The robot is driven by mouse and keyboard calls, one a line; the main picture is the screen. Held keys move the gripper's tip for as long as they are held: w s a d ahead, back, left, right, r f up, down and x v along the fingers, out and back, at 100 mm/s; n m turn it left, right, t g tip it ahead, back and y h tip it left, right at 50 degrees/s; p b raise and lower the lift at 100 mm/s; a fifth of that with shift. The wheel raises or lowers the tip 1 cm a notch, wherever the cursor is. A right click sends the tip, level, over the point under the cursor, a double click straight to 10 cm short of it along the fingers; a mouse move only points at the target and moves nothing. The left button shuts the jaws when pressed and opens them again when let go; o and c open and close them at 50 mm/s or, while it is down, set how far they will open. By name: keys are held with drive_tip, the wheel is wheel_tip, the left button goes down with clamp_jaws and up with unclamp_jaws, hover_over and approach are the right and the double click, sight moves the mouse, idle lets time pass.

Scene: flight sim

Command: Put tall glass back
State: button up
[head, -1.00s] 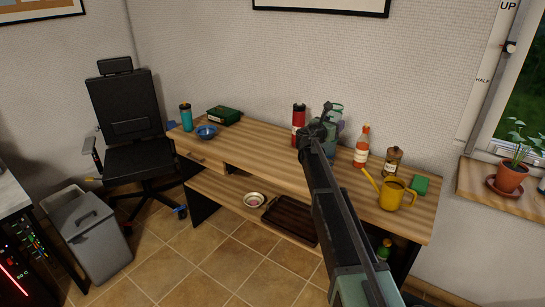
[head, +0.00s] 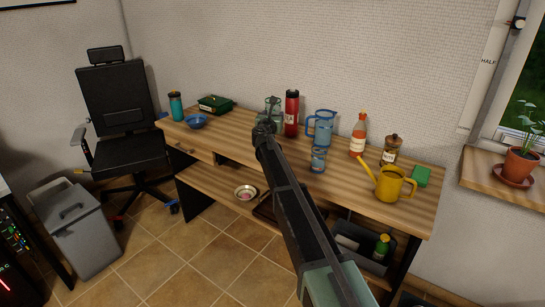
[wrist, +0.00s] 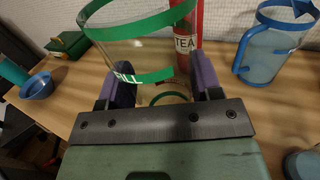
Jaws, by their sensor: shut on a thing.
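A clear tall glass with green bands and the word FILL (wrist: 140,45) stands between the purple fingers of my gripper (wrist: 160,90) in the wrist view. The fingers are shut on it. In the head view my gripper (head: 265,128) is over the desk, with the glass (head: 272,106) showing just behind it, left of a red TEA bottle (head: 291,113). I cannot tell whether its base touches the desk, as my gripper hides it.
On the wooden desk (head: 240,145), a blue jug (head: 322,127) and a small blue glass (head: 318,159) are to the right. Farther right are an orange bottle (head: 358,138), a brown jar (head: 390,150) and a yellow watering can (head: 391,184). A blue bowl (head: 197,121) is at left.

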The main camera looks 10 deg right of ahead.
wheel_tip(320, 180, down, 11)
drive_tip(key=b, duration=0.8)
drive_tip(key=shift+r, duration=0.15)
drive_tip(key=shift+r+p, duration=0.3)
drive_tip(key=shift+f, duration=0.15)
drive_tip(key=o, duration=1.1)
drive_tip(key=shift+s+r, duration=0.15)
drive_tip(key=shift+r, duration=0.05)
drive_tip(key=v, duration=1.1)
drive_tip(key=shift+s+a, duration=0.15)
drive_tip(key=shift+s, duration=0.2)
